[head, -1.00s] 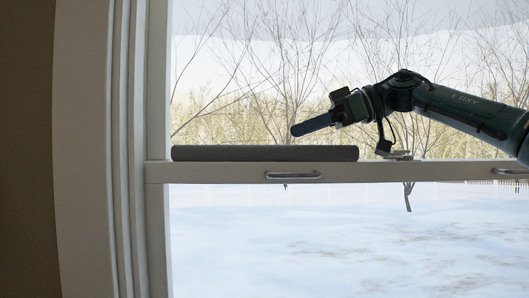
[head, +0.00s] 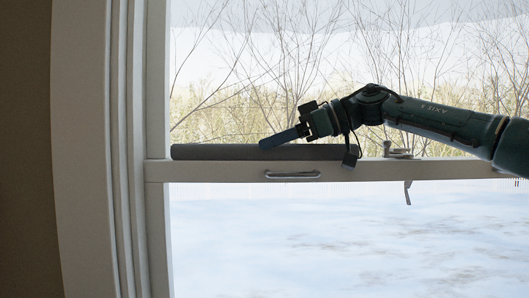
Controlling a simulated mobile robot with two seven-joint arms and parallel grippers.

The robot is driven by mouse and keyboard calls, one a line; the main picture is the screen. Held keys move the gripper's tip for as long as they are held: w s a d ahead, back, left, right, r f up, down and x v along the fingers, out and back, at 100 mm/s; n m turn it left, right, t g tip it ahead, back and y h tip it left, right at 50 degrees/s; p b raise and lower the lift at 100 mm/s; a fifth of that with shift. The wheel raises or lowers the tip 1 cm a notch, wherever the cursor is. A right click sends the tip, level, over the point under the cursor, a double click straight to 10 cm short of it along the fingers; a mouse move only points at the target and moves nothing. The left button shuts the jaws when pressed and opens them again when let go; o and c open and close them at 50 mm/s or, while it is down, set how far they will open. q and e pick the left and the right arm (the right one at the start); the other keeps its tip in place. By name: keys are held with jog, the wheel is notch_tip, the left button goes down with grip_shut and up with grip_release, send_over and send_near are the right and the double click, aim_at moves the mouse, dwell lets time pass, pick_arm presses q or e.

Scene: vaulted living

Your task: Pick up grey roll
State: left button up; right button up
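The grey roll (head: 215,152) is a long dark grey cylinder lying level along the top of the window's middle rail, at its left part. My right gripper (head: 265,144) comes in from the right, with its fingers pointing left and slightly down. Its fingertips overlap the upper edge of the roll near its middle in the head view; I cannot tell whether they touch. The fingers show side-on as one dark shape, so their opening is hidden. My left gripper is not in view.
The window rail (head: 220,172) carries a metal handle (head: 292,175) below the roll and a latch (head: 396,151) to the right, close under my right arm. The window frame (head: 85,150) stands to the left. Snow and bare shrubs lie beyond the glass.

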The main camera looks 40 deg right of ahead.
jog(key=c, duration=0.5)
jog(key=shift+o, duration=0.2)
jog(key=shift+r, duration=0.1)
